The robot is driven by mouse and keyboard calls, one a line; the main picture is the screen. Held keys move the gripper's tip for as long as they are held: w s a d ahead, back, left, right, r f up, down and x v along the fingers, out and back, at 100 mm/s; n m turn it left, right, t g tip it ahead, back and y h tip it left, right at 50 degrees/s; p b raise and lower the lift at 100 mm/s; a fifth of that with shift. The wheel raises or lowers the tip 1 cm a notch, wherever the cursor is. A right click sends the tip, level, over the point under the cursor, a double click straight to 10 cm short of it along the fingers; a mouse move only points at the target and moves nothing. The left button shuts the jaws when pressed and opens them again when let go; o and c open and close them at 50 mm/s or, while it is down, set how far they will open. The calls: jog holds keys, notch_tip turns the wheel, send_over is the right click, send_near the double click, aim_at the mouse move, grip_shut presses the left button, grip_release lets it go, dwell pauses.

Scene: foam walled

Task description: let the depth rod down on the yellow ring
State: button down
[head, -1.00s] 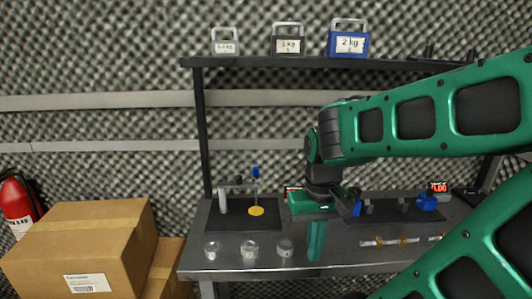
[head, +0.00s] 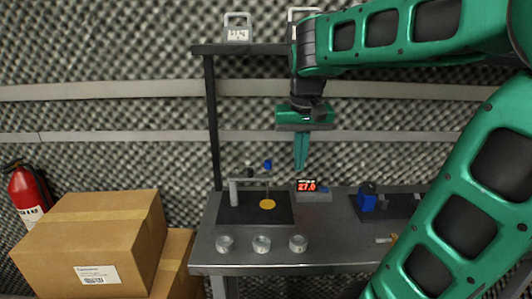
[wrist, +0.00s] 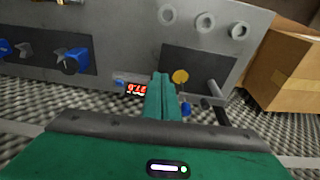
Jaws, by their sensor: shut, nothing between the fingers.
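The yellow ring (head: 267,204) is a flat disc on the dark mat (head: 245,216) at the left of the bench. The depth rod (head: 268,182) is thin and upright with a blue knob (head: 268,165) on top, above the ring; whether its tip touches the ring is too small to tell. A grey post (head: 234,192) with a side arm stands beside it. In the wrist view the ring (wrist: 180,76) lies just right of my fingers (wrist: 160,85).
A red-digit display (head: 307,186) stands right of the mat. A blue device (head: 367,198) stands further right. A shelf (head: 250,49) with weights is above; cardboard boxes (head: 95,240) stand left.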

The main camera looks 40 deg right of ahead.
notch_tip(320, 180, up, 7)
jog(key=t, duration=0.1)
send_over(268, 161)
jog(key=s+a, duration=0.2)
jog(key=s, duration=0.1)
jog(key=shift+h, duration=0.3)
jog(key=x, duration=0.9)
jog(key=shift+w+d+f, duration=0.25)
jog(key=shift+w, duration=0.1)
jog(key=shift+f, duration=1.4)
